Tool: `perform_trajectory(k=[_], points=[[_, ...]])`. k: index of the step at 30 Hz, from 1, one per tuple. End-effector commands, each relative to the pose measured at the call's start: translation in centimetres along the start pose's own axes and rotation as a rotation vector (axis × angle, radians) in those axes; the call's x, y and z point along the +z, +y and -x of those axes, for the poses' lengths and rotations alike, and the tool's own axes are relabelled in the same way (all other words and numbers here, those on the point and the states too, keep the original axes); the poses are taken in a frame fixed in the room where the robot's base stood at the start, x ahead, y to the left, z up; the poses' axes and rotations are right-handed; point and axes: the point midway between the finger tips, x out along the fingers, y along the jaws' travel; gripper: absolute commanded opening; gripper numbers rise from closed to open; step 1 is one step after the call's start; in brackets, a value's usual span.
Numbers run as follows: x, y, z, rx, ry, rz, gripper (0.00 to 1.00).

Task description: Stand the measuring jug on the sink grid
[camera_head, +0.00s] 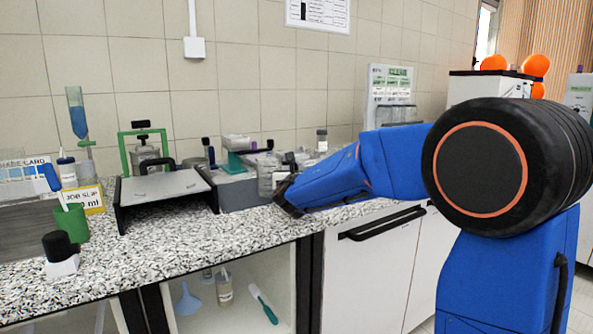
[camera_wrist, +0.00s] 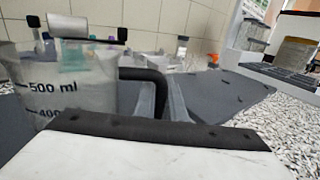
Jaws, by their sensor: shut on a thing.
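The measuring jug (camera_wrist: 72,88) is clear, with 500 ml and 400 marks and a black handle. It stands upright at the left of the wrist view, and also shows in the head view (camera_head: 267,176). My gripper (camera_wrist: 160,100) is shut on the handle, one grey finger on each side. In the head view my gripper (camera_head: 286,188) is dark and partly hidden by my blue arm. The jug is over or on a grey surface (camera_wrist: 222,92); contact at its base is hidden. A grey ribbed surface (camera_head: 25,232) at the far left may be the sink grid; I cannot tell.
A grey plate on black sides (camera_head: 165,186) stands left of the jug. A green-framed device (camera_head: 144,155) is behind it. A green cup (camera_head: 72,222) and black-capped bottle (camera_head: 60,252) stand at the left. The speckled counter (camera_head: 190,250) is clear along its front.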

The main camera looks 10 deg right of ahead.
Motion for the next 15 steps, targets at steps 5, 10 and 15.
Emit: perform_trajectory(k=[5,10,15], points=[[-0.15,0.00,0.00,0.000,0.000,0.000,0.00],[-0.22,0.00,0.00,0.000,0.000,0.000,0.29],[-0.22,0.00,0.00,0.000,0.000,0.000,0.29]])
